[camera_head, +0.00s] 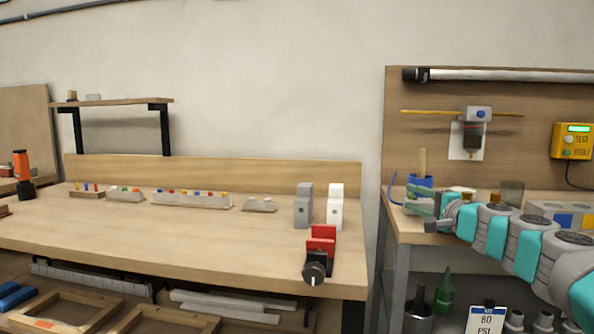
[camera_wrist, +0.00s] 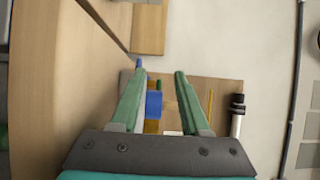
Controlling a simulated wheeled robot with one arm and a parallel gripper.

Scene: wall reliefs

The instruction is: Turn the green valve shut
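I cannot make out a green valve in either view. My gripper (camera_head: 408,198) is at the left end of my arm, in front of the right-hand bench's back panel; it also shows in the wrist view (camera_wrist: 160,68). Its two green fingers are apart, with nothing visibly clamped between them. A blue holder (camera_head: 419,181) with a wooden handle stands behind the fingers in the head view. A blue piece (camera_wrist: 153,104) shows between the fingers in the wrist view, apparently beyond them. My arm covers part of the right-hand bench.
The back panel (camera_head: 415,150) carries a filter unit (camera_head: 476,122) on a yellow pipe (camera_head: 430,112) and a yellow tester box (camera_head: 572,141). A green bottle (camera_head: 445,292) stands below. The left workbench (camera_head: 150,228) holds small racks and a red-jawed vise (camera_head: 320,245); its middle is clear.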

